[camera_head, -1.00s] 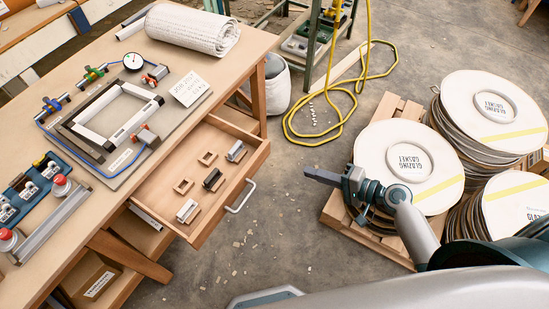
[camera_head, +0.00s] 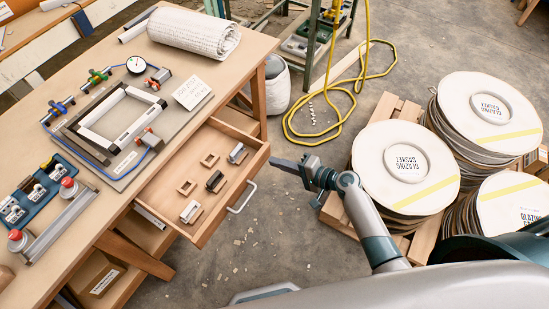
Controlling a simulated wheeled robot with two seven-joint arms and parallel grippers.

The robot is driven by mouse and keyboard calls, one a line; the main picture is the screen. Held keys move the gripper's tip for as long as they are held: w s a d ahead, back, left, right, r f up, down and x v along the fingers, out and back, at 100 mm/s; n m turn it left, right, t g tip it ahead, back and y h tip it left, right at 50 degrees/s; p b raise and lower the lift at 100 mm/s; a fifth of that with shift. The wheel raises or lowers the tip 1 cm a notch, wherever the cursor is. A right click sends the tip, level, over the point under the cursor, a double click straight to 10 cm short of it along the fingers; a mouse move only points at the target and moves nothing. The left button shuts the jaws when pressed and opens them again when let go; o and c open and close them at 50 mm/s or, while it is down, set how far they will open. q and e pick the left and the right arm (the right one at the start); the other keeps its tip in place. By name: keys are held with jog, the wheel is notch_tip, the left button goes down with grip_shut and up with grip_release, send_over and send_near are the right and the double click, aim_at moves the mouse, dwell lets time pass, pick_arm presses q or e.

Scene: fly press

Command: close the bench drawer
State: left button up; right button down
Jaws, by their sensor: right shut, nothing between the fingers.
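The bench drawer (camera_head: 258,162) is pulled out from the right side of the wooden bench (camera_head: 110,231). It holds several small parts in shaped recesses. Its metal bar handle (camera_head: 243,198) is on the drawer front, facing right. My right gripper (camera_head: 273,161) is shut and empty. Its fingertips are just right of the drawer's far right corner in the picture, above the handle; I cannot tell whether they touch the drawer. My left gripper does not show.
Pallets with stacks of large gasket reels (camera_head: 405,165) stand to the right. A yellow hose (camera_head: 343,117) lies on the floor beyond the drawer. Floor right of the drawer front is mostly clear.

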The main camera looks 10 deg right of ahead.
aim_at(214, 135)
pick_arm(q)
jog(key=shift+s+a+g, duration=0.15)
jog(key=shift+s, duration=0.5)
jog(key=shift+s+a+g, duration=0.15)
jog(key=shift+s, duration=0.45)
pick_arm(e)
jog(key=shift+w+a, duration=0.5)
jog(key=shift+a, duration=0.05)
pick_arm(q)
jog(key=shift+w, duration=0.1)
pick_arm(e)
jog(key=shift+w, duration=0.1)
